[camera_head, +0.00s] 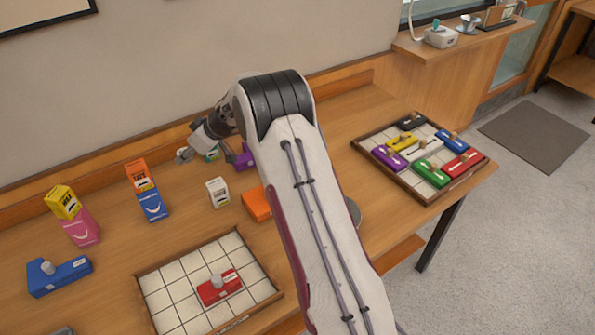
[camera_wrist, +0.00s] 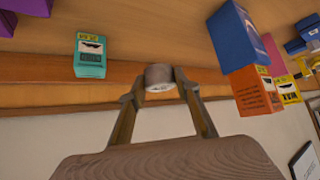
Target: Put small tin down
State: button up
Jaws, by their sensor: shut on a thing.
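My gripper (camera_wrist: 159,88) is shut on the small tin (camera_wrist: 158,73), a short grey-brown cylinder with a pale label. The two fingers press on its sides, in the middle of the wrist view. The tin appears against the wooden backboard, but I cannot tell whether it touches the table. In the head view my gripper (camera_head: 190,152) is at the back of the table near the wall. The tin is too small and too covered to make out surely there.
A teal box (camera_wrist: 90,56) stands near the tin. An orange-and-white box on a blue box (camera_head: 151,203) stands left of my gripper. A white box (camera_head: 217,192) and orange block (camera_head: 256,204) lie nearer. Two gridded trays (camera_head: 158,300) (camera_head: 366,150) hold blocks.

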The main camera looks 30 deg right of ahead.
jog(key=shift+s+a+r, duration=0.1)
jog(key=shift+s+r, duration=0.25)
jog(key=shift+r, duration=0.2)
jog(key=s+d+r+m+t+h, duration=0.15)
jog(key=s+r, duration=0.25)
jog(key=s, duration=0.6)
jog(key=s+r+m+h, duration=0.15)
jog(key=s+r, duration=0.25)
jog(key=s, duration=0.7)
jog(key=d+f, duration=0.3)
jog(key=d, duration=0.7)
jog(key=w+d+f+y, duration=0.1)
jog(key=d+f, duration=0.2)
jog(key=d, duration=0.8)
jog(key=d+f, duration=0.3)
jog(key=d, duration=0.8)
jog(key=shift+w+d+n, duration=0.25)
jog(key=shift+w+n, duration=0.15)
jog(key=shift+g, duration=0.25)
